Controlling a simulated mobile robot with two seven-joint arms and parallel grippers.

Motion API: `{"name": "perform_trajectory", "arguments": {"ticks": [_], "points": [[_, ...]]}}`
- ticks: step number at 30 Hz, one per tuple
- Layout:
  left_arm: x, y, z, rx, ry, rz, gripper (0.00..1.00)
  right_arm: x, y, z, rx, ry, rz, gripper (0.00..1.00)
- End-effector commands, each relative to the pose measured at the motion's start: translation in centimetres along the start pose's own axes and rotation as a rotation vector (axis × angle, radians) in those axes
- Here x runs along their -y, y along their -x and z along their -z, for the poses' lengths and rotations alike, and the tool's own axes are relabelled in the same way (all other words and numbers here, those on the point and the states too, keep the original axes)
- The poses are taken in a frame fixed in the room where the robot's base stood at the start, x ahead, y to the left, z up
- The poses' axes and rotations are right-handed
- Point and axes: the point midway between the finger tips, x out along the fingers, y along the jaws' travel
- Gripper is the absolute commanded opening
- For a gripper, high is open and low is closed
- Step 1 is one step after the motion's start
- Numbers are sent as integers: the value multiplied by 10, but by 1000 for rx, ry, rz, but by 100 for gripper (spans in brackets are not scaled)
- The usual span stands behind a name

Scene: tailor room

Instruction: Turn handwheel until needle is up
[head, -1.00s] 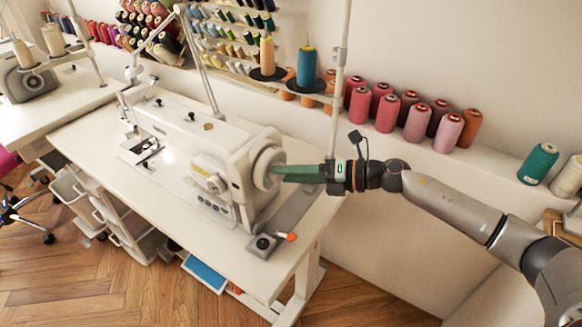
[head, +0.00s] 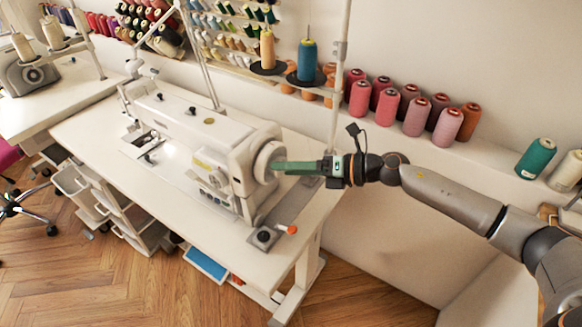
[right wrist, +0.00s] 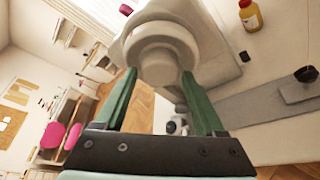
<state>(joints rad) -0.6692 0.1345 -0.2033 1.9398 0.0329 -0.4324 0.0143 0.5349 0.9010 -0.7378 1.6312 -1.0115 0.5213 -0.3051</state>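The white sewing machine (head: 190,140) stands on a white table, and its round white handwheel (head: 266,157) is at its right end. My right gripper (head: 276,166), with long green fingers, reaches in from the right at the handwheel. In the right wrist view the fingers (right wrist: 160,75) are spread apart, with their tips at the two sides of the handwheel's round face (right wrist: 159,52). I cannot tell whether they touch it. The needle area (head: 150,148) is at the left end of the machine; the needle itself is too small to make out. My left gripper is not in view.
The white table (head: 85,132) has drawers (head: 115,205) below it. A thread stand pole (head: 336,100) rises behind the handwheel, close to my right gripper. Pink spools (head: 415,115) line the wall ledge.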

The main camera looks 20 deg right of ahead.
Motion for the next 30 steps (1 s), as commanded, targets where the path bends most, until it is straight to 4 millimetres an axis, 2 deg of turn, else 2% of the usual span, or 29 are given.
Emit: {"name": "perform_trajectory", "arguments": {"ticks": [1,4,12,16,20,24,30], "points": [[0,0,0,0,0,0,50,0,0,0,0,-1,0,78],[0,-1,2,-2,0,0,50,0,0,0,0,-1,0,89],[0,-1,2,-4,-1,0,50,0,1,0,1,-1,0,89],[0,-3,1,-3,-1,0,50,2,10,0,1,-2,2,89],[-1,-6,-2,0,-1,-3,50,3,32,2,-1,0,4,89],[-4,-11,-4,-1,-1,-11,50,4,64,3,-2,-2,7,89],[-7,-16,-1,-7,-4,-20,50,3,100,2,-3,-2,4,89]]}}
